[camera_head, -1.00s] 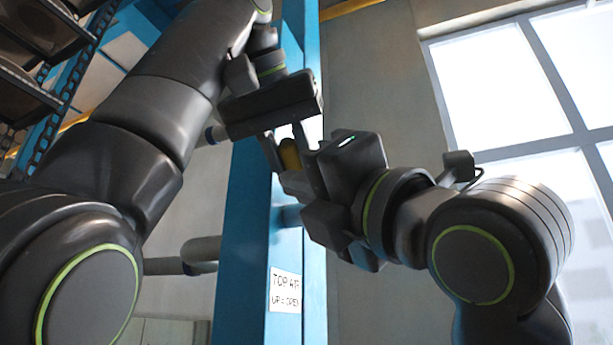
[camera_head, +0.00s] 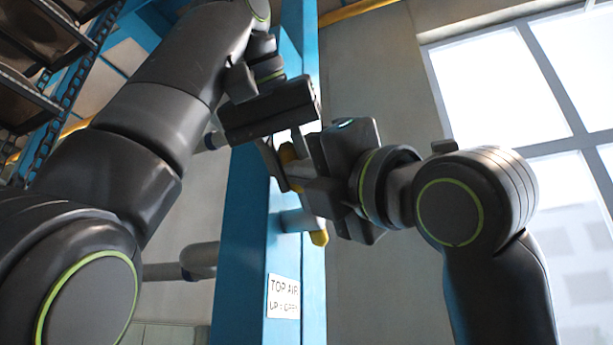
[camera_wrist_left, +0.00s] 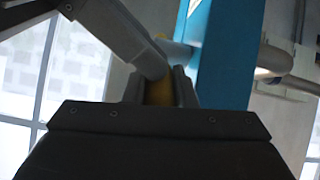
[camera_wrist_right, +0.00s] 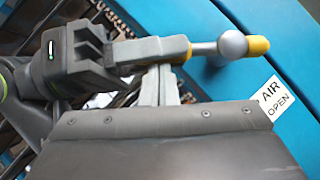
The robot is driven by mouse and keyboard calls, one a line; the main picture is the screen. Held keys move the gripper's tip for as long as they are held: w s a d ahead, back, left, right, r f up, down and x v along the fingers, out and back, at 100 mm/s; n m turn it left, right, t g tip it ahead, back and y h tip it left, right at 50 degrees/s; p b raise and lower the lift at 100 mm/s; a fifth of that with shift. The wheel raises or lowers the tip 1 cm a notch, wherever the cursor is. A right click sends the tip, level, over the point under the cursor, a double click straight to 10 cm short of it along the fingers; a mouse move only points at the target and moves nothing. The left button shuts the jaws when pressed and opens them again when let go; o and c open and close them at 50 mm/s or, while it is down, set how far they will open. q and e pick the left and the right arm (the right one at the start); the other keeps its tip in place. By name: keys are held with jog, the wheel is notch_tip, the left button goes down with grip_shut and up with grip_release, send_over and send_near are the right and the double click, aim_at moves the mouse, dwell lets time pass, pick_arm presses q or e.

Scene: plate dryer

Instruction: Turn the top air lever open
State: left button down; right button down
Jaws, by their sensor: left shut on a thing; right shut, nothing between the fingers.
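The yellow lever handle (camera_head: 288,155) shows between the grippers in front of a blue post. My left gripper (camera_head: 285,160) comes down from above and is shut on the handle. In the left wrist view, yellow (camera_wrist_left: 159,92) shows between its fingers. My right gripper (camera_head: 303,172) is shut and empty, close beside the left fingers; I cannot tell whether it touches the handle. Below it, a grey valve stub (camera_head: 297,221) ends in a yellow cap (camera_head: 319,238). The right wrist view shows the rounded grey joint (camera_wrist_right: 232,45) and cap (camera_wrist_right: 258,46). The grippers hide much of the lever.
The blue post (camera_head: 248,230) bears a white sign (camera_head: 283,297) reading "TOP AIR", "UP = OPEN". A grey pipe (camera_head: 200,258) runs behind at left. Dark racks (camera_head: 35,90) stand at upper left, a window (camera_head: 500,90) at right. My two arms are close together at the post.

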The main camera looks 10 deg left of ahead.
pick_arm(q)
jog(key=shift+s+d+f, duration=0.1)
jog(key=shift+s+d, duration=0.05)
pick_arm(e)
jog(key=shift+w+d+r, duration=0.2)
jog(key=shift+w+r, duration=0.05)
pick_arm(q)
jog(key=c, duration=1.5)
grip_release()
jog(key=o, duration=0.3)
pick_arm(e)
jog(key=shift+a, duration=0.15)
pick_arm(q)
jog(key=shift+a, duration=0.2)
pick_arm(e)
jog(key=shift+f, duration=0.1)
